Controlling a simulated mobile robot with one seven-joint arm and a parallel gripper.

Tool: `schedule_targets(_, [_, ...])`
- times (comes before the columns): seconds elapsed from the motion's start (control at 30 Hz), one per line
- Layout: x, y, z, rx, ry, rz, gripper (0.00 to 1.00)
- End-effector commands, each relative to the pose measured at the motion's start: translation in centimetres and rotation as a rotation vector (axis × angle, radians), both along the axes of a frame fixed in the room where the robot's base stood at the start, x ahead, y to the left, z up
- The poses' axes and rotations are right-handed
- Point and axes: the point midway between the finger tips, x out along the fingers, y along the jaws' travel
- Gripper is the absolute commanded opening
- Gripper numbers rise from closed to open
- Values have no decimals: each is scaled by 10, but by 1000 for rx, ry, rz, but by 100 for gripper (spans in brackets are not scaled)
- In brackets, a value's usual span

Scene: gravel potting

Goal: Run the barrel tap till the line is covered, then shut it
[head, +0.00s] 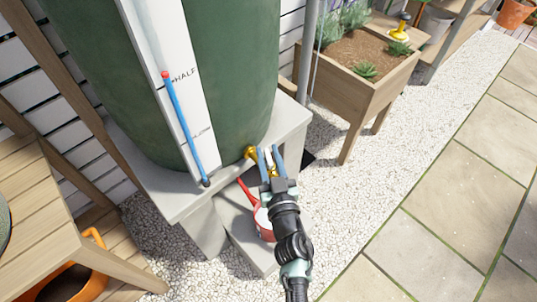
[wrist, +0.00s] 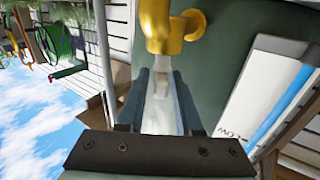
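The green rain barrel (head: 235,70) stands on a grey block stand. Its brass tap (head: 250,152) is low on the front and fills the top middle of the wrist view (wrist: 165,25). A pale, lever-like piece (wrist: 163,85) extends from the tap between my fingers. My gripper (head: 270,158) is at the tap with its fingers apart on either side of that piece; I cannot tell whether they touch it. A red pan (head: 250,194) with a handle sits below the tap, partly hidden by my arm. No line inside it is visible, and no running water is clearly visible.
A sight tube (head: 185,125) on the barrel's white board shows blue up to a red bead near HALF. A wooden table (head: 35,190) stands at left above an orange container (head: 85,285). A planter (head: 350,85) stands at right. Gravel (head: 340,200) and paving are open at right.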

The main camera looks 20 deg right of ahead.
Motion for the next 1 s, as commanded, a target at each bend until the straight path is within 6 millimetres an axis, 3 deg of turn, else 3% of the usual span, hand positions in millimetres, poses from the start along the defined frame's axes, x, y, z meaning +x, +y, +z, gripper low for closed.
schedule_targets(0.03, [0,0,0,0,0,0,23])
schedule_targets(0.17, [0,0,0,0,0,0,0])
schedule_targets(1.0, [2,-5,-3,-13,-17,-107,0])
